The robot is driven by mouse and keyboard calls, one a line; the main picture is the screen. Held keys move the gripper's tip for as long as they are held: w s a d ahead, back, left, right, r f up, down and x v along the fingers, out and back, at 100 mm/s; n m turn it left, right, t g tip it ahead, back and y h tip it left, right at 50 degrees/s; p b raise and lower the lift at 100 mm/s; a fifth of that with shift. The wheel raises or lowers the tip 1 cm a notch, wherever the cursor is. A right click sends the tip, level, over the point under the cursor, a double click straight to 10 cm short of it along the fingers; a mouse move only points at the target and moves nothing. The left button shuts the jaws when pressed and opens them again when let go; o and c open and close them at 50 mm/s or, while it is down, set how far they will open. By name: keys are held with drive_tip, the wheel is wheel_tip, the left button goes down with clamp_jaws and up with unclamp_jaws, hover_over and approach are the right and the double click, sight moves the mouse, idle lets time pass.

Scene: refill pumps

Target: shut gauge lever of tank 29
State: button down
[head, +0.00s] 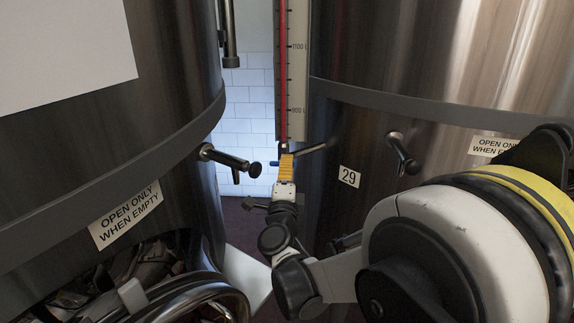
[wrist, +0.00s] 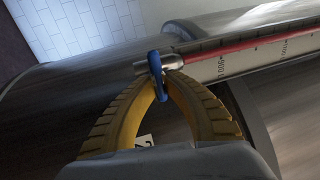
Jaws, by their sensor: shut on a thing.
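Tank 29 (head: 350,210) is the brushed steel tank on the right, with a small "29" label (head: 348,176) on its wall. Its gauge (head: 292,70) is a tall scale with a red column, at the tank's left edge. The blue gauge lever (wrist: 156,76) sits at the gauge's lower end, on a metal fitting; a little of its blue also shows left of my fingers in the head view (head: 274,164). My gripper (wrist: 163,80) has its yellow fingers closed on the lever, which stands between the fingertips. In the head view my gripper (head: 286,160) hides most of the lever.
Another steel tank (head: 110,130) stands close on the left, with a black-knobbed handle (head: 230,158) jutting into the gap. A similar handle (head: 403,153) juts from tank 29. "Open only when empty" signs (head: 126,214) mark both tanks. A tiled wall (head: 248,110) is behind.

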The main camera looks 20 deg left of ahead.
drive_tip(key=c, duration=1.4)
unclamp_jaws()
drive_tip(key=shift+c, duration=0.2)
drive_tip(key=shift+s, duration=0.1)
drive_tip(key=v, duration=1.2)
